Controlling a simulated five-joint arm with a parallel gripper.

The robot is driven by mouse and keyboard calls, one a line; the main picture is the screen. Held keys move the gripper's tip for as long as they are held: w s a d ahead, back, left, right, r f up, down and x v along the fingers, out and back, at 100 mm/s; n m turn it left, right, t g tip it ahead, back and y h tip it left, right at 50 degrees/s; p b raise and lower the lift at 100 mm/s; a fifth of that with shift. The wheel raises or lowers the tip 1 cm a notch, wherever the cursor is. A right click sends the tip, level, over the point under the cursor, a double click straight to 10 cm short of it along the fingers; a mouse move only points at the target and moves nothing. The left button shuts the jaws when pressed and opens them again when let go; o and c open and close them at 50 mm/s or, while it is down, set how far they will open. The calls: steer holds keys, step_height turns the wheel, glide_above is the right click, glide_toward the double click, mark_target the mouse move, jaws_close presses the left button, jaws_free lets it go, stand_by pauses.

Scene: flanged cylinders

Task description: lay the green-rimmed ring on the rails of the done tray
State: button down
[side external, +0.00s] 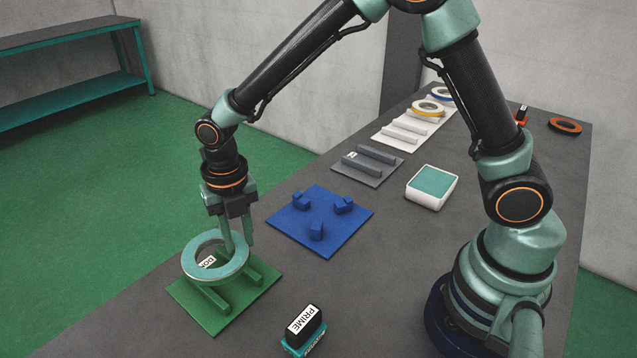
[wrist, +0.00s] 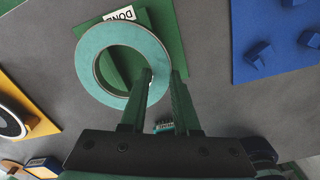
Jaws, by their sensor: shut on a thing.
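The green-rimmed ring (side external: 191,264) is a flat, pale teal ring with a wide hole. My gripper (side external: 237,245) is shut on its right side, one finger inside the hole and one outside. The wrist view shows the ring (wrist: 91,68) and my gripper (wrist: 163,76) from above. The ring is over the green done tray (side external: 238,304), with the two green rails (side external: 212,299) below it. It looks roughly level; I cannot tell whether it touches the rails. The ring partly hides the tray and its DONE label (side external: 207,262), which also shows in the wrist view (wrist: 122,14).
A blue plate (side external: 290,221) with three blocks lies behind the done tray. A dark PRIME block (side external: 304,326) stands at the front. A white box with a teal top (side external: 432,187), a grey railed tray (side external: 366,169) and a white tray with rings (side external: 412,133) are further back.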

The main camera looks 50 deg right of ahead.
steer(key=shift+f, duration=2.05)
steer(key=shift+f, duration=0.1)
steer(key=c, duration=0.6)
jaws_free()
steer(key=shift+c, duration=0.2)
